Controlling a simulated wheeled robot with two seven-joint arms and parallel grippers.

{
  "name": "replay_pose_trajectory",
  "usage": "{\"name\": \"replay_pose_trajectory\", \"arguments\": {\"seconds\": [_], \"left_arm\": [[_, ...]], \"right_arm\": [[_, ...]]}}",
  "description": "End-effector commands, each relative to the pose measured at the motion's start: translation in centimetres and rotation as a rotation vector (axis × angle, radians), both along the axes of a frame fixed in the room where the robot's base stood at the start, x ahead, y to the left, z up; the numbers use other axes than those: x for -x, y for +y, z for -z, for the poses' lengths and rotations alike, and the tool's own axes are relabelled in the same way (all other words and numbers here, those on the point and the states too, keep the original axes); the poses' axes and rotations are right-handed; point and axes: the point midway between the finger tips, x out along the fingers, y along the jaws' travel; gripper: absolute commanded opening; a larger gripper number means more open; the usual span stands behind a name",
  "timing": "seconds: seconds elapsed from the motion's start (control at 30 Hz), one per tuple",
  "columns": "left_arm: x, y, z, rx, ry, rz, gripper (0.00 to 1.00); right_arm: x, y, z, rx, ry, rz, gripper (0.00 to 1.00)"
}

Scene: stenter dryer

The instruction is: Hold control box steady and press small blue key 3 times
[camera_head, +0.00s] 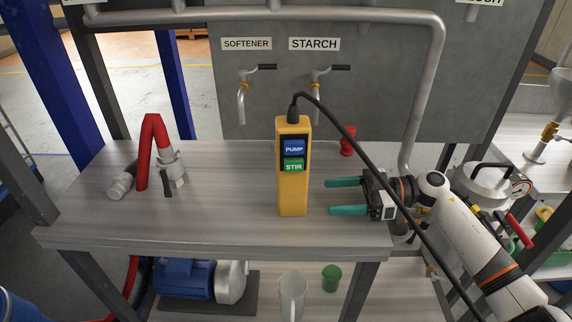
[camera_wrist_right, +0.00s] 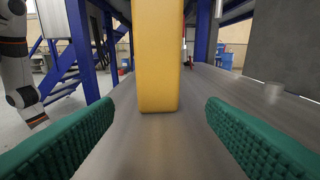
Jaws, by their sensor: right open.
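The yellow control box (camera_head: 292,200) stands upright in the middle of the grey table area, with a black cable rising from its top. Its front has a blue key (camera_head: 294,148) marked PUMP above a green key (camera_head: 293,165) marked STIR. My right gripper (camera_head: 329,197) is open and empty, right of the box's lower part, its green fingers pointing at it. In the right wrist view, the box (camera_wrist_right: 158,60) is ahead, centred between the fingers and beyond their tips, apart from both; its keys are not visible there. My left gripper is not in view.
A red hose with grey fittings (camera_head: 145,160) lies on the table (camera_head: 230,215) at left. A grey panel (camera_head: 390,100) with taps stands behind. The black cable (camera_head: 380,178) passes over my right wrist. The table's front left is clear.

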Motion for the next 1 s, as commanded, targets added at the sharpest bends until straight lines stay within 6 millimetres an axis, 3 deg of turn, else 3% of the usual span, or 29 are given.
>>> {"name": "replay_pose_trajectory", "arguments": {"seconds": [0.23, 0.37, 0.4, 0.53, 0.73, 1.0], "left_arm": [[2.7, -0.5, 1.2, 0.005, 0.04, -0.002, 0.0], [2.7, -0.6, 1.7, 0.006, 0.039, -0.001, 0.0], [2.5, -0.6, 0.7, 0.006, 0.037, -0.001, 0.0], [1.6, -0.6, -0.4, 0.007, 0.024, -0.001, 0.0], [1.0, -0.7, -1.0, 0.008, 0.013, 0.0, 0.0], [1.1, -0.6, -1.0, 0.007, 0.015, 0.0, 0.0]], "right_arm": [[0.1, 3.5, 0.5, -0.004, -0.002, -0.003, 0.66], [0.1, 5.4, 0.7, -0.004, -0.002, -0.003, 0.66], [0.0, 5.9, 0.1, -0.003, 0.0, -0.001, 0.66], [0.0, 7.5, 0.3, -0.003, 0.0, -0.001, 0.66], [0.0, 8.9, 0.7, -0.003, -0.002, 0.0, 0.66], [0.0, 9.2, 0.9, -0.003, -0.002, 0.001, 0.66]]}}
